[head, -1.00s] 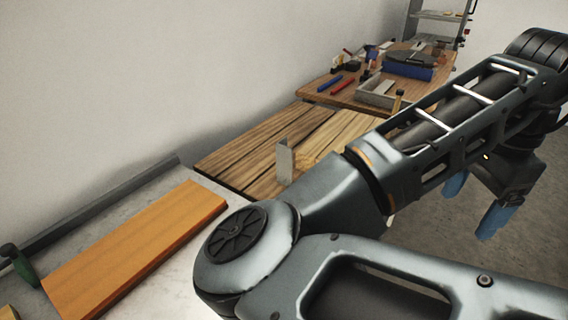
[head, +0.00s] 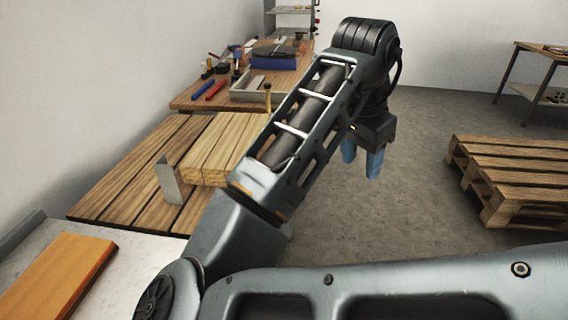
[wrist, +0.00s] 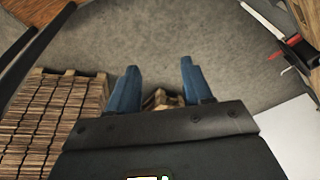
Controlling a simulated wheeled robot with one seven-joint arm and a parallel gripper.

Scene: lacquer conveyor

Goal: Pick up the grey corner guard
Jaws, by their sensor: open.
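A grey, angled upright piece that looks like the corner guard (head: 168,181) stands on the slatted wooden surface (head: 112,187), at the left of the head view. It is beside the near end of a stack of pale wooden boards (head: 214,146). My gripper (head: 361,165) has blue fingers and hangs over the floor, well to the right of the guard. In the wrist view my gripper (wrist: 159,68) is open, its fingers apart with nothing held. I cannot make out the guard in the wrist view.
An orange board (head: 55,280) lies on a pale surface at the lower left. A workbench (head: 190,101) with tools stands behind the slatted surface. A wooden pallet (head: 510,165) is on the floor at right. Open floor (head: 425,150) lies under my gripper.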

